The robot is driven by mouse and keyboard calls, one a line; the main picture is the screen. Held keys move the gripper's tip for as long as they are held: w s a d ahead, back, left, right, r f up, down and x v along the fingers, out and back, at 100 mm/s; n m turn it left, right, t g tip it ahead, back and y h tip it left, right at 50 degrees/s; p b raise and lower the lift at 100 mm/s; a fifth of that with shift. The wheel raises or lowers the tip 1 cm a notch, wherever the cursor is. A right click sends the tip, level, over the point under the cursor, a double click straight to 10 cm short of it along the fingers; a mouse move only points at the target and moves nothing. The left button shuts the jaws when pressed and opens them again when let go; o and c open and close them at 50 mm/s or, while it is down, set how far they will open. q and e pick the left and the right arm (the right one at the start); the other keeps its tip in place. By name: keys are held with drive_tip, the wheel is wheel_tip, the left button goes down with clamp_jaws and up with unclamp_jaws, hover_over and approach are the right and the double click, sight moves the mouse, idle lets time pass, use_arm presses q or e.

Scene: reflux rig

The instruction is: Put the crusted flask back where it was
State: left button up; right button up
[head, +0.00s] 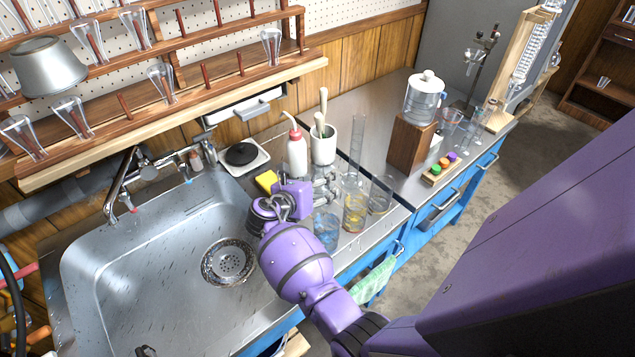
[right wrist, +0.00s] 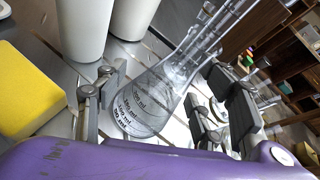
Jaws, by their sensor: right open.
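A clear conical flask (right wrist: 148,100) with printed volume marks stands between the fingers of my right gripper (right wrist: 160,108) in the right wrist view. The fingers are open, one on each side of the flask, and a gap shows beside the glass. I cannot clearly make out a crust on it. In the head view my right gripper (head: 322,188) is low over the counter between the sink and the beakers, and the flask is mostly hidden among the fingers and glassware.
A yellow sponge (head: 267,181), white wash bottle (head: 296,155) and white brush holder (head: 323,147) stand behind the gripper. Beakers with blue (head: 326,228) and yellow (head: 354,213) contents stand close in front. A tall cylinder (head: 357,145) stands behind them. The sink (head: 150,270) is at left.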

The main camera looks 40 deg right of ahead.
drive_tip(key=v, duration=1.2)
drive_tip(key=shift+p, duration=0.4)
drive_tip(key=shift+d+r, duration=0.1)
